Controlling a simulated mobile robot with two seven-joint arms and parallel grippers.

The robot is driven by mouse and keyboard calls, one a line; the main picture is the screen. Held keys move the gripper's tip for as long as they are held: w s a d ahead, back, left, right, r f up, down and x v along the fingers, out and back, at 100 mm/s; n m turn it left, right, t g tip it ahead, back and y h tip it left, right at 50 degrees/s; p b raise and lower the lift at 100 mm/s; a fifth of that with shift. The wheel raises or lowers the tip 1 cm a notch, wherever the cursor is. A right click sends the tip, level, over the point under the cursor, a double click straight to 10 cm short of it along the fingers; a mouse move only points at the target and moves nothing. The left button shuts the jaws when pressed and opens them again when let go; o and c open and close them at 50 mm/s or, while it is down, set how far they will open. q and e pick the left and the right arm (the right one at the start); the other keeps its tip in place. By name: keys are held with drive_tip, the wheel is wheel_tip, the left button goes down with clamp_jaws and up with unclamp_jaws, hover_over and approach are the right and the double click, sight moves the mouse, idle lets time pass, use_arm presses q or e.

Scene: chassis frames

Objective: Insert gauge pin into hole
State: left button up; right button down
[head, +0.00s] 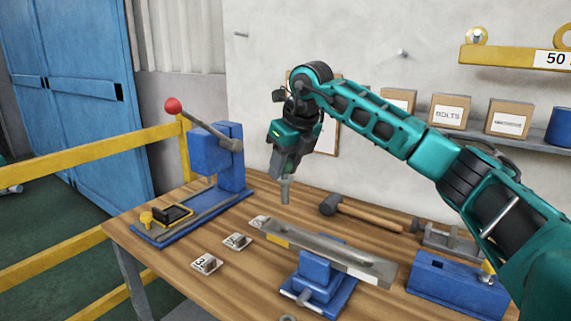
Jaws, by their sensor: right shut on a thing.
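My right gripper (285,176) points down above the workbench, shut on a grey cylindrical gauge pin (285,194). The pin hangs roughly upright, its lower end apart from everything and above the back left part of a long grey metal rail (335,254). The rail lies slantwise, clamped in a blue vise (315,275). I cannot make out a hole in the rail clearly at this size. My left gripper is not in view.
A blue lever press (228,160) with a red knob stands at the back left of the wooden bench (165,258). Small numbered tags (206,263) lie left of the rail. A hammer (365,212) lies behind it, and a blue block (455,287) sits at right.

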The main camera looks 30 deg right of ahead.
sight(288, 196)
drive_tip(key=shift+r, duration=0.1)
drive_tip(key=shift+f+b, duration=1.55)
drive_tip(key=shift+f, duration=1.45)
drive_tip(key=shift+p, duration=0.55)
drive_tip(key=shift+f+b, duration=0.55)
drive_tip(key=shift+f, duration=0.3)
drive_tip(key=shift+f+b, duration=0.5)
drive_tip(key=shift+f, duration=0.45)
drive_tip(key=shift+f+b, duration=0.85)
drive_tip(key=shift+f, duration=0.6)
